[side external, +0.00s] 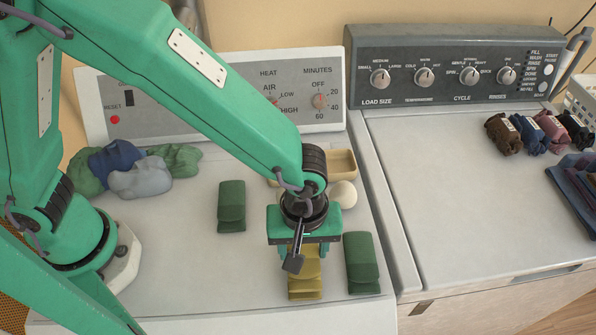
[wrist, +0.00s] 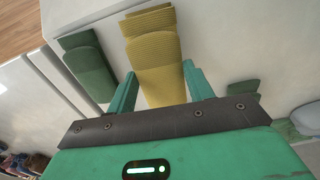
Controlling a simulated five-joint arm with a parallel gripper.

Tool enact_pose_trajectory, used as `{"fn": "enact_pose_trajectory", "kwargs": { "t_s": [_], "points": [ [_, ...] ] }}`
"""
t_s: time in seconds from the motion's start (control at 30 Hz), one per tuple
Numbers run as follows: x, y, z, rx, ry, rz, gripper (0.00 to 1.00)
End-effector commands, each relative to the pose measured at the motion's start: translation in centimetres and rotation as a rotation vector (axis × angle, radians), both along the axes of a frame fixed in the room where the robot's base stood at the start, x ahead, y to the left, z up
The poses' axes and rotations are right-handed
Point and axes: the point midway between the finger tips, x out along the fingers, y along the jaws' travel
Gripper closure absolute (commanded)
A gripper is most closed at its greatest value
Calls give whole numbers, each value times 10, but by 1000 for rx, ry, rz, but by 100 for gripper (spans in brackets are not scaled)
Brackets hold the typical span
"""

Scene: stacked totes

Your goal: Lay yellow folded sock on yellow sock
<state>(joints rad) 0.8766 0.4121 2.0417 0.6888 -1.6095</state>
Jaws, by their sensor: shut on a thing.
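My gripper (side external: 297,262) points down over the dryer top and is shut on a yellow folded sock (side external: 308,256). In the wrist view the held sock (wrist: 160,72) lies between the two fingers (wrist: 160,90). A second yellow sock (side external: 304,286) shows just in front of and below the held one. It also shows at the far end of the held sock in the wrist view (wrist: 148,19), mostly covered by it. I cannot tell whether the two yellow socks touch.
A green folded sock (side external: 362,263) lies close right of my gripper, another (side external: 231,206) to the left. A beige tray (side external: 342,162) and a pale round item (side external: 342,194) are behind. Crumpled green and blue cloths (side external: 118,158) lie back left. The washer (side external: 470,190) stands right.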

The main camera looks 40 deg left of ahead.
Motion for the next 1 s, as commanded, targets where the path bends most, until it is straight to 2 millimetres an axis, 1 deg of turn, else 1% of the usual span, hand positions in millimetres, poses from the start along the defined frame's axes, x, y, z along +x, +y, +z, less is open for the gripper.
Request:
{"fn": "enact_pose_trajectory", "kwargs": {
  "t_s": [0.1,0.37,0.53,0.57,0.63,0.67,1.0],
  "points": [
    [0,0,-5,0,0,0,70],
    [0,0,-6,-1,-1,0,70],
    [0,0,-9,0,0,0,70],
    [0,0,-9,-1,-1,0,42],
    [0,0,-9,-1,-1,0,29],
    [0,0,-9,-1,-1,0,26],
    [0,0,-8,-1,-1,0,26]
  ]
}}
